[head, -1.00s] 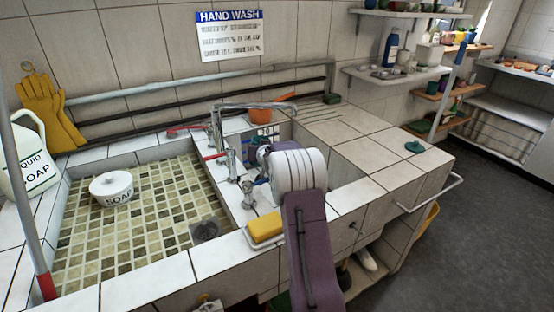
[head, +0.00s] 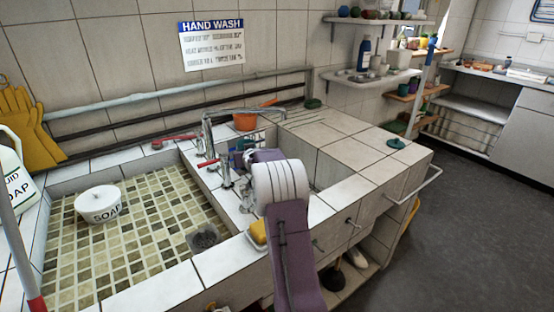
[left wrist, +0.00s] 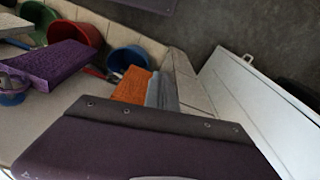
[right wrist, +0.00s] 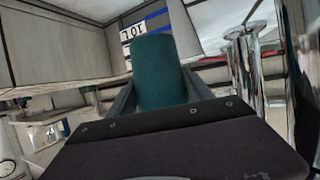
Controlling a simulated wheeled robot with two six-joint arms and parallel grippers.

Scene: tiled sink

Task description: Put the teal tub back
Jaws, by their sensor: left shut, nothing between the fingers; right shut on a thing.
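The teal tub (right wrist: 157,72) stands up between the fingers of my right gripper (right wrist: 158,98) in the right wrist view, and the gripper is shut on it. In the head view my right arm reaches over the second basin, by the taps. Its white joint hides most of the gripper and the tub there. My left gripper (left wrist: 162,90) is shut and empty in the left wrist view, low down near buckets and an orange block (left wrist: 132,86). It is not visible in the head view.
Chrome taps (head: 222,165) stand close to the right arm. A white soap pot (head: 99,206) sits in the tiled basin. A small teal disc (head: 396,143) lies on the right counter, which is mostly clear. An orange pot (head: 246,121) stands behind the taps. Wall shelves (head: 370,78) hold bottles and pots.

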